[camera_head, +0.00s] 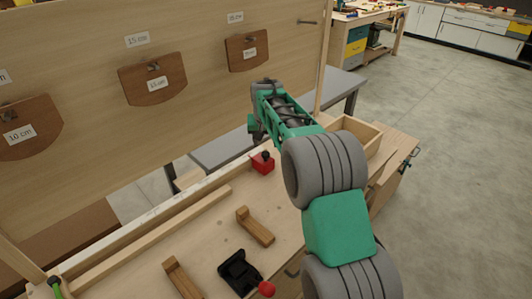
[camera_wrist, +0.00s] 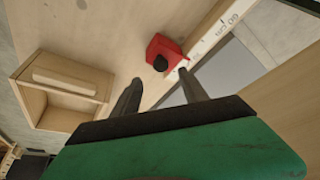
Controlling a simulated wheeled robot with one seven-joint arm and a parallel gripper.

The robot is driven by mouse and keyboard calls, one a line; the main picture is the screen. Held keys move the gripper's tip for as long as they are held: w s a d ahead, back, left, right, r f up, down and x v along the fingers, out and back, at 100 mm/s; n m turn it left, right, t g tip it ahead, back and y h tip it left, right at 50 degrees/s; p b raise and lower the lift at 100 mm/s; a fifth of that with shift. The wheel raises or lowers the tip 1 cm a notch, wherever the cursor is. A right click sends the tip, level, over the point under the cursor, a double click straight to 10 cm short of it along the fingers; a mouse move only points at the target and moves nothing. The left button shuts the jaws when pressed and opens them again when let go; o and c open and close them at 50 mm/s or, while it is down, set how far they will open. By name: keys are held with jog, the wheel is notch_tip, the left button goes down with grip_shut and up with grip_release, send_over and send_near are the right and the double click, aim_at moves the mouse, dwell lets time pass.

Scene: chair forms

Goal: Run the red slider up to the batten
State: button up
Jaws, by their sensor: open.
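The red slider (camera_head: 262,163) sits at the ruler's edge, toward its far end. It has a black knob on it. The slider also shows in the wrist view (camera_wrist: 170,48), just beyond my fingertips. My gripper (camera_wrist: 155,85) is open and empty, its two dark fingers apart and pointing toward the slider; I see no contact. In the head view my arm hides the fingers. The batten appears to be the long pale wooden strip (camera_head: 150,237) lying along the ruler (camera_head: 130,219). Its far end is short of the slider, with a gap between.
Two brown wooden pieces (camera_head: 255,226) (camera_head: 182,279) and a black clamp with a red knob (camera_head: 239,272) lie on the bench. An open wooden box (camera_head: 358,133) stands at the far right end. A tall board (camera_head: 90,75) with hanging labelled plaques rises behind.

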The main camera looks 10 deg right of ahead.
aim_at(265, 154)
jog(key=p+x, duration=0.2)
jog(key=x, duration=0.6)
jog(key=shift+w, duration=0.2)
grip_shut()
dwell(1.1)
